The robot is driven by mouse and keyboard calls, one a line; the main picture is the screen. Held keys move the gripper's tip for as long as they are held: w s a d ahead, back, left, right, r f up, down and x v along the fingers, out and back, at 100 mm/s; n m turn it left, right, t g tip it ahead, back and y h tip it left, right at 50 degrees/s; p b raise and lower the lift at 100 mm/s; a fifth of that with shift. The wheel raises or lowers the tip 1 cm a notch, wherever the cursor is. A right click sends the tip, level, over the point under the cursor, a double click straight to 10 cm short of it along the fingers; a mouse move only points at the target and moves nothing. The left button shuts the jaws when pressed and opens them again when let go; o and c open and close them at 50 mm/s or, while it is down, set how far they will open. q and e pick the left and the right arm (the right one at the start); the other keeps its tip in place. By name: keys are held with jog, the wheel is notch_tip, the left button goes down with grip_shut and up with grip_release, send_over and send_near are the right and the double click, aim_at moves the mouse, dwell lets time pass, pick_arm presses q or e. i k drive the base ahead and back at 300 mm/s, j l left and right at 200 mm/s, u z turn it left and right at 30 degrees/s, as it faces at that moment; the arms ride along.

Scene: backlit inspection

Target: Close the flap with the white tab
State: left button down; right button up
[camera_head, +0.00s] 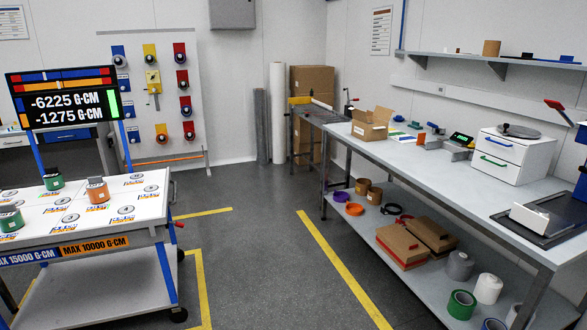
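An open cardboard box (371,126) stands on the right bench near its far end. Its flaps are raised or spread outward. A small pale patch shows on its front side; at this size I cannot tell whether it is a white tab, or which flap carries one. Neither of my grippers is in view.
The right bench (425,170) also holds a white drawer unit (512,153), a small scale (459,141) and a red-handled device at the right edge. A left table (85,223) carries several weights. Grey floor (250,270) lies clear between them.

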aim_at(357, 115)
jog(key=i, duration=2.15)
